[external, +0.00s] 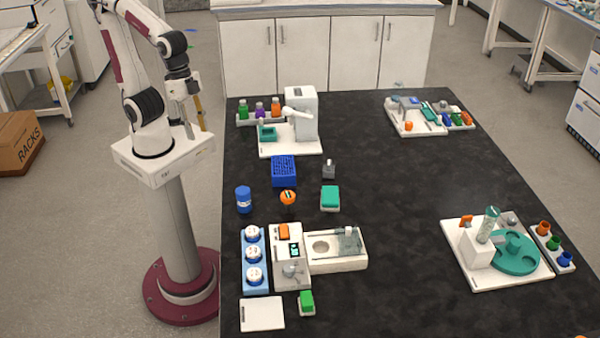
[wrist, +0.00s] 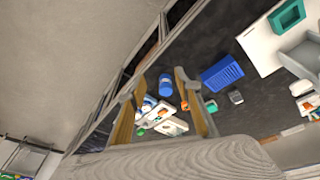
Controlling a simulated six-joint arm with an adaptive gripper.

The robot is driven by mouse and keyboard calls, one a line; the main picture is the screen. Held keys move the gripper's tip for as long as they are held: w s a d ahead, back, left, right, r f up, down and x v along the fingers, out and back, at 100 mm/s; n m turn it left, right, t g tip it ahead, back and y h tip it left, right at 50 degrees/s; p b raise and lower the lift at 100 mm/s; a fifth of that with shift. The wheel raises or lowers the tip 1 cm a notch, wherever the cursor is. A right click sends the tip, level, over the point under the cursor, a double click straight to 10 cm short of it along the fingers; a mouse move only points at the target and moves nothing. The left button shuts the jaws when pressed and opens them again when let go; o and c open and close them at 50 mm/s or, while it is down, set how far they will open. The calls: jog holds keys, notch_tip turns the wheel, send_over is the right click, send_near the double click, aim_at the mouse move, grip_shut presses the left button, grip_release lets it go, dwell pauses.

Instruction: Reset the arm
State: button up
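My arm stands on its white pedestal at the left in the external view, folded upward and back down, with its upper part cut off by the top edge. My gripper (external: 191,122) hangs close beside the arm's base, left of the black table (external: 400,210), and points down. In the wrist view, my gripper (wrist: 160,82) shows two fingers with yellowish inner faces, set well apart. Nothing is between them; the things seen through the gap lie farther off on the table. The gripper is open and empty.
Nearest on the table are a blue rack (external: 284,170), a blue canister (external: 243,200) and a white device (external: 291,260). A white machine (external: 301,115) stands at the back left. A teal-disc station (external: 515,252) stands at the right. The table's middle is clear.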

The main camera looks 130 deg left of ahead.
jog(key=s+d+r+m+t, duration=0.1)
jog(key=s+r+t, duration=0.2)
jog(key=s+r, duration=0.1)
jog(key=shift+s+r, duration=0.25)
jog(key=shift+s, duration=0.45)
jog(key=shift+c, duration=0.3)
dwell(1.3)
